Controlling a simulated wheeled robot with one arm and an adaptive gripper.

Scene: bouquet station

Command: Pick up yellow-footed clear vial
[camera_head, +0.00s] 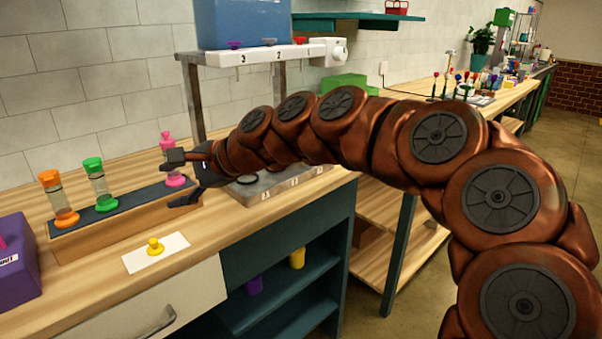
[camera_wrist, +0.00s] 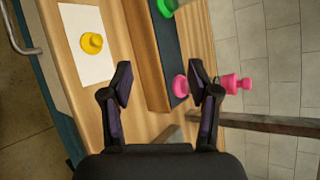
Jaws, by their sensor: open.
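A small yellow piece (camera_head: 155,246) with a wide round foot and a narrower knob sits on a white card (camera_head: 133,262) on the bench. It also shows at upper left in the wrist view (camera_wrist: 91,42); no clear vial body can be made out on it. My gripper (camera_head: 179,180) is open at the right end of the rack, by the pink-footed vial (camera_head: 167,141). In the wrist view my gripper (camera_wrist: 169,85) has the pink foot between its spread fingers, and the pink top (camera_wrist: 236,83) shows beyond the right finger. The yellow piece lies outside the fingers.
A wooden rack with a dark top (camera_head: 130,213) holds an orange vial (camera_head: 58,200) and a green vial (camera_head: 99,183). A purple box (camera_head: 14,262) stands at left. A numbered stand (camera_head: 262,56) with a grey base is behind my arm.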

